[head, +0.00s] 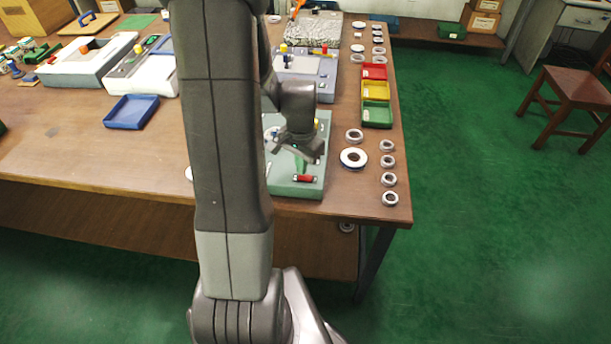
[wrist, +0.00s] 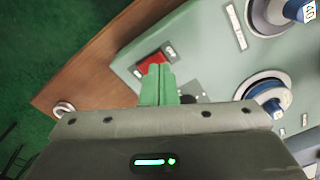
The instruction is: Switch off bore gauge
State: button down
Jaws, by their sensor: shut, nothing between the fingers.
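The bore gauge is a pale green box (head: 310,188) at the near edge of the bench, partly hidden by my arm in the head view. Its top panel (wrist: 205,65) fills the right of the wrist view. A red rocker switch (wrist: 153,59) sits near one corner of the panel, with small labels at its ends; it also shows in the head view (head: 307,178). My gripper (wrist: 158,70) has its green fingers closed together and empty. The fingertips overlap the switch in the wrist view and hide part of it. I cannot tell whether they touch it.
On the panel are a blue knob on a round dial (wrist: 265,92) and another knob (wrist: 280,14). Several bearing rings (head: 354,158) lie right of the box. Red, yellow and green bins (head: 374,92) stand behind them. A blue tray (head: 131,112) lies left.

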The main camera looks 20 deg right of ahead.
jog(key=shift+f+b, duration=0.75)
jog(key=shift+f, duration=0.2)
dwell(0.3)
jog(key=shift+r, duration=0.1)
jog(key=shift+r+p, duration=2.6)
jog(key=shift+r, duration=0.95)
jog(key=shift+f, duration=0.1)
